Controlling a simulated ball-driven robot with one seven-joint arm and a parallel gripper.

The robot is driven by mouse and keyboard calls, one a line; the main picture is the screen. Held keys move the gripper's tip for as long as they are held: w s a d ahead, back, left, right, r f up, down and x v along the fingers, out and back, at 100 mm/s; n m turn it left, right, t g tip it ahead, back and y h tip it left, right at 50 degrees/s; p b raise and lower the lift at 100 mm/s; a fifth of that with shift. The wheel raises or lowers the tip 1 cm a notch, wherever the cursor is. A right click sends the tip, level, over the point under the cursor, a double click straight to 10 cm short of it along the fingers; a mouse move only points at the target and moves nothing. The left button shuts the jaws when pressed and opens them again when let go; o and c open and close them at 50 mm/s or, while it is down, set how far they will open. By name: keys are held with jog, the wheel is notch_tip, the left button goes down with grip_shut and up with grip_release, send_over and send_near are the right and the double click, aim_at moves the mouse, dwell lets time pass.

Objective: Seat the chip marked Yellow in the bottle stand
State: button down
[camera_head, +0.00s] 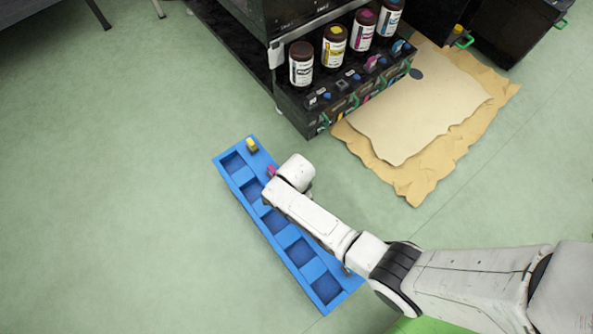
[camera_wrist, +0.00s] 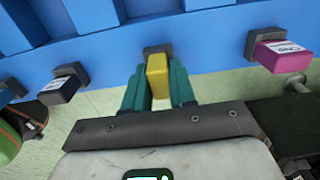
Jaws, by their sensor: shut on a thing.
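The blue bottle stand (camera_head: 286,236) lies on the floor with a row of square compartments, partly hidden under my arm. In the wrist view its blue edge (camera_wrist: 205,40) runs across the top. My gripper (camera_wrist: 159,88) is shut on a yellow chip (camera_wrist: 158,76), between its green fingers. The chip's far end meets a dark socket (camera_wrist: 157,49) on the stand's edge; I cannot tell how deep it sits. A magenta chip (camera_wrist: 282,57) sits at a socket to the right, and a dark labelled chip (camera_wrist: 60,90) to the left. My gripper is hidden in the head view.
Another small yellow piece (camera_head: 252,146) is at the stand's upper end. Several labelled ink bottles (camera_head: 334,46) stand on a black unit (camera_head: 318,106) behind. Brown cardboard (camera_head: 425,105) lies to the right. The floor on the left is clear.

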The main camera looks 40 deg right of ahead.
jog(key=shift+f, duration=0.1)
jog(key=c, duration=0.8)
grip_release()
jog(key=shift+c, duration=0.2)
notch_tip(320, 180, up, 7)
jog(key=p, duration=0.7)
jog(key=s+d+r+n+t, duration=0.1)
jog(key=s+d+r+n, duration=0.3)
jog(key=s+r+n, duration=0.6)
jog(key=s+d+r+n, duration=0.4)
jog(key=s+r+n, duration=0.25)
jog(key=r, duration=0.65)
notch_tip(320, 180, up, 19)
jog(key=n+p, duration=0.1)
jog(key=p, duration=1.7)
jog(key=shift+f+p, duration=0.2)
jog(key=shift+p, duration=0.15)
